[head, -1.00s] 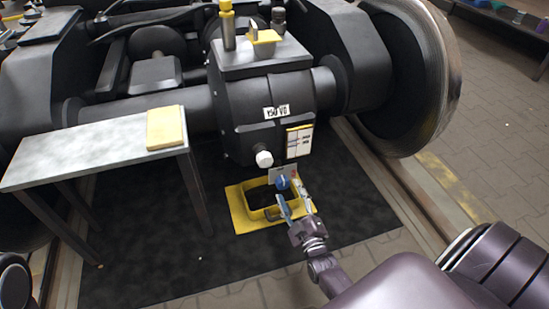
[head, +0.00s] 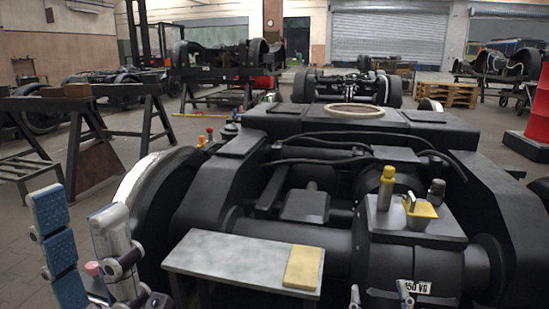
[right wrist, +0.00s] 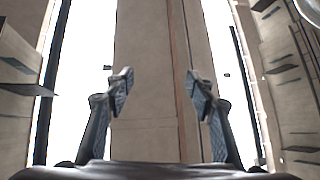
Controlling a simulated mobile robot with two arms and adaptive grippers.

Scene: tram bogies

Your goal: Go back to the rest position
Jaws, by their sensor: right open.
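My left gripper (head: 78,212) is raised at the lower left of the head view. Its two blue-padded fingers stand upright and apart, with nothing between them. My right gripper (head: 380,294) shows only by its fingertips at the bottom edge of the head view, in front of the gearbox (head: 385,262). In the right wrist view its two fingers (right wrist: 160,82) are spread with nothing between them. The rest of the right arm is out of the head view.
The black bogie (head: 305,205) fills the middle. A grey side table (head: 225,258) with a yellow pad (head: 303,266) stands before it. A black trestle (head: 75,125) is at left.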

